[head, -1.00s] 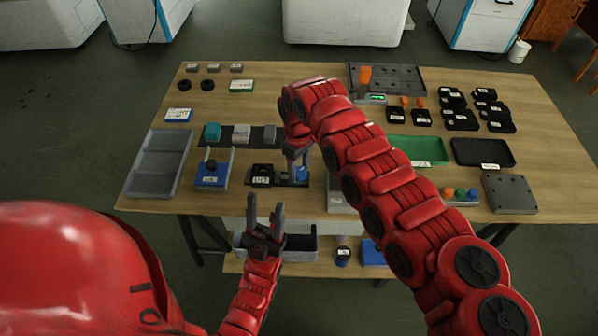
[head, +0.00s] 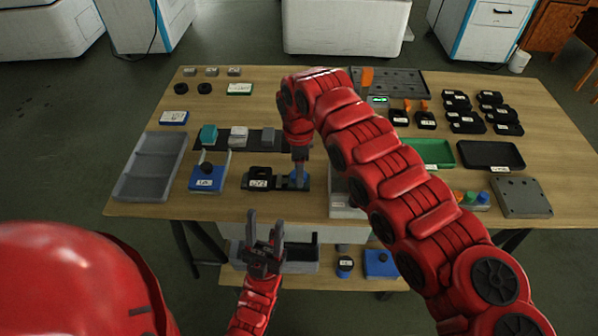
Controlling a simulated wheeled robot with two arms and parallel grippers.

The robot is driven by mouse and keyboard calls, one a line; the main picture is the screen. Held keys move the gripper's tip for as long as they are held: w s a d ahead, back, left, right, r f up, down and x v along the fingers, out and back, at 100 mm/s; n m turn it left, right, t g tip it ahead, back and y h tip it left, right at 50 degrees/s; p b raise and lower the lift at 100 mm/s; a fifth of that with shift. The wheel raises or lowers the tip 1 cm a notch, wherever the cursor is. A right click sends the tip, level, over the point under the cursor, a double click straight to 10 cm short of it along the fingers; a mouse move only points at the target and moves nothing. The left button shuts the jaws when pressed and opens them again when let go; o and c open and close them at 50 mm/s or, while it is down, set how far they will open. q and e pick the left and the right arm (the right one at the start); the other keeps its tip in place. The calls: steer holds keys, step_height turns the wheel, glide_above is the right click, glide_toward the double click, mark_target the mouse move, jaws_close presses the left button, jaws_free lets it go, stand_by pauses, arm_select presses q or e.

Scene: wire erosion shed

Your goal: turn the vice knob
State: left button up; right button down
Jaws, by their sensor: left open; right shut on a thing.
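The small dark vice (head: 262,178) with a white label stands near the table's front edge, left of centre. My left gripper (head: 264,232) is open and empty, fingers up, in front of the table edge and apart from the vice.
A blue fixture (head: 207,178) stands left of the vice, and a grey divided tray (head: 133,185) farther left. A light grey block (head: 341,203) stands right of the vice, partly behind my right arm. A lower shelf holds a bin (head: 300,262).

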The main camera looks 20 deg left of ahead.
steer(key=shift+n, duration=0.3)
stand_by(0.4)
steer(key=shift+c, duration=1.3)
jaws_free()
step_height(320, 180, up, 17)
steer(key=p, duration=0.1)
steer(key=shift+r, duration=0.2)
